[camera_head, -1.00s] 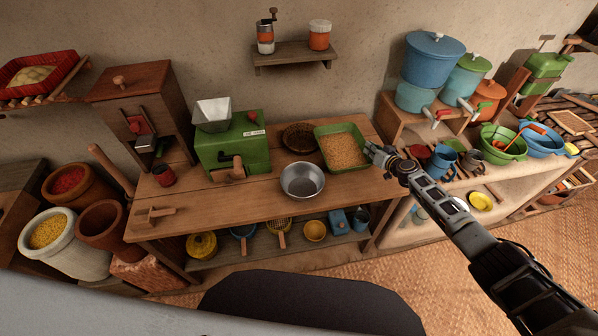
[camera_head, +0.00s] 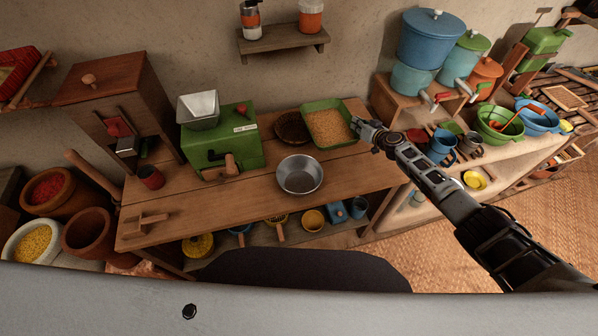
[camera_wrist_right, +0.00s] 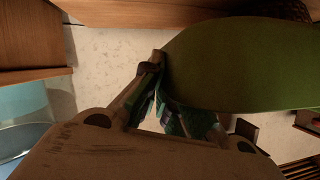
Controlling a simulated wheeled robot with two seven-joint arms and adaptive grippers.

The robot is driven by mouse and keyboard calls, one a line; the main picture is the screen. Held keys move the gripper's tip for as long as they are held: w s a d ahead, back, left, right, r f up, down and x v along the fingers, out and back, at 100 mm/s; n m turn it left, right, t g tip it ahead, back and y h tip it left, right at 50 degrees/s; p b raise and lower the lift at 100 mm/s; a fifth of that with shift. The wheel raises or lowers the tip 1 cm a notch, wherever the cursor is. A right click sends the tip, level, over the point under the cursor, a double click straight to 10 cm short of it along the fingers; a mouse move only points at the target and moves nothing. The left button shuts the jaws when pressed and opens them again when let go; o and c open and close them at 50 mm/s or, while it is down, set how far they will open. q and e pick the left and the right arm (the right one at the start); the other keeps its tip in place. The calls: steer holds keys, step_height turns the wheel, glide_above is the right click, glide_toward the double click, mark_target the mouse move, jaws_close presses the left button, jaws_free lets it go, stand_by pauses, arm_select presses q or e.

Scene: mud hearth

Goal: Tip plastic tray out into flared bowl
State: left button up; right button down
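The green plastic tray (camera_head: 345,140) holds a layer of tan grain (camera_head: 327,124) and sits at the back right of the wooden table, seemingly raised a little above it. My right gripper (camera_head: 358,127) is at the tray's right edge and is shut on it. In the right wrist view the tray (camera_wrist_right: 240,65) fills the upper right as a smooth green surface, with its edge at the fingers (camera_wrist_right: 158,75). The flared bowl (camera_head: 299,176) is grey metal, looks empty, and stands on the table in front and left of the tray. My left gripper is not in view.
A dark woven basket (camera_head: 291,128) lies left of the tray, behind the bowl. A green mill (camera_head: 222,145) stands further left. Blue mugs (camera_head: 442,146) and stacked blue containers (camera_head: 430,40) stand to the right. The table front right of the bowl (camera_head: 350,185) is clear.

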steer(key=shift+r, duration=0.15)
steer(key=shift+s+a+r+p, duration=0.2)
steer(key=shift+a+r+p, duration=0.05)
steer(key=shift+r+p, duration=0.35)
steer(key=r, duration=0.1)
steer(key=s+a+r+n+t+p, duration=0.1)
steer(key=s+r+n, duration=0.1)
steer(key=r, duration=0.1)
steer(key=shift+s+a+t+p, duration=0.1)
steer(key=shift+a+t+p, duration=0.2)
steer(key=shift+a, duration=0.05)
steer(key=s+a+r+n+t, duration=0.3)
steer(key=s+a+r+n, duration=0.1)
steer(key=s+a+r, duration=0.2)
step_height(320, 180, up, 2)
steer(key=shift+s+a+r+t+h, duration=0.2)
steer(key=shift+s+a+t+h, duration=0.2)
steer(key=shift+s, duration=0.5)
steer(key=shift+s+r+n, duration=0.15)
steer(key=shift+s+n, duration=0.05)
steer(key=shift+n, duration=0.1)
steer(key=shift+s+a+r+n, duration=0.5)
steer(key=shift+s+r, duration=0.05)
steer(key=shift+r, duration=0.1)
stand_by(0.3)
